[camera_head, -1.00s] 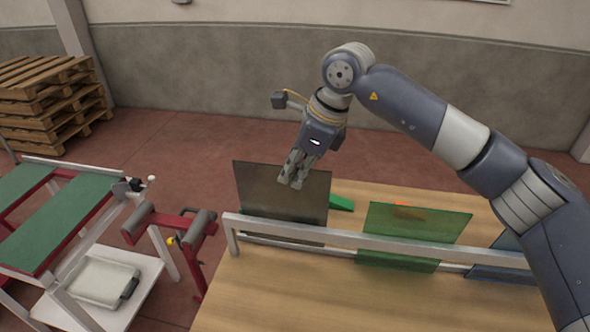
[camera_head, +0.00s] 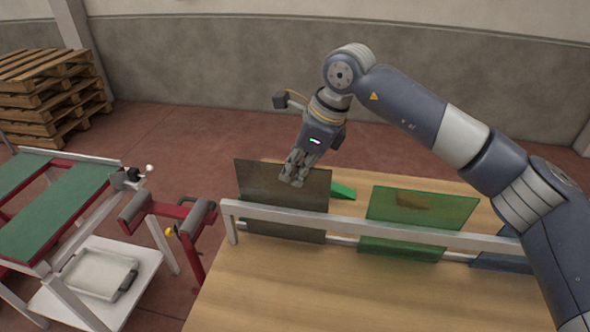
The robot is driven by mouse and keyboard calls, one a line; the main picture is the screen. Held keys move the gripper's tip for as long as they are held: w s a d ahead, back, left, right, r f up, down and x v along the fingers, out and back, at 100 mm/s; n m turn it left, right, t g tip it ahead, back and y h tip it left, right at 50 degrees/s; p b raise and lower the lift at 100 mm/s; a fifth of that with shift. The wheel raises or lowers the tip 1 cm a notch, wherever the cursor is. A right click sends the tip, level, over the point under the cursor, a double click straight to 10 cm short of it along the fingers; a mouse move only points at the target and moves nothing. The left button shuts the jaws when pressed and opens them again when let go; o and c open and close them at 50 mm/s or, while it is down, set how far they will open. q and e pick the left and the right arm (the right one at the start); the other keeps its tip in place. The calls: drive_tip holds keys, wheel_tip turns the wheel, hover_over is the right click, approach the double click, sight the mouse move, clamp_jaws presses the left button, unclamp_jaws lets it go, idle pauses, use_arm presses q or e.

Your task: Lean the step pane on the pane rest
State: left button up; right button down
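A dark brown tinted pane (camera_head: 260,190) stands nearly upright behind the white rail of the pane rest (camera_head: 300,222), at its left end. Its lower part shows under the rail. My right gripper (camera_head: 293,181) is at the pane's upper right part, with fingers closed at its top edge; the finger behind the pane is hidden. A green pane (camera_head: 385,208) leans at the rail further right, and part of a blue pane (camera_head: 495,262) shows beyond it, partly behind my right arm. Whether the brown pane's foot touches the table is unclear. My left gripper is out of view.
The wooden table (camera_head: 300,285) is bare in front of the rail. A green wedge-like piece (camera_head: 342,190) lies behind the brown pane, and a brownish object (camera_head: 411,201) shows through the green pane. A roller stand (camera_head: 185,222) and green-topped machine (camera_head: 60,212) stand left.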

drive_tip(key=shift+f+b, duration=0.4)
drive_tip(key=shift+b, duration=0.05)
idle(0.5)
drive_tip(key=c, duration=1.7)
unclamp_jaws()
drive_tip(key=shift+f, duration=0.1)
drive_tip(key=shift+d, duration=0.1)
drive_tip(key=v, duration=1.2)
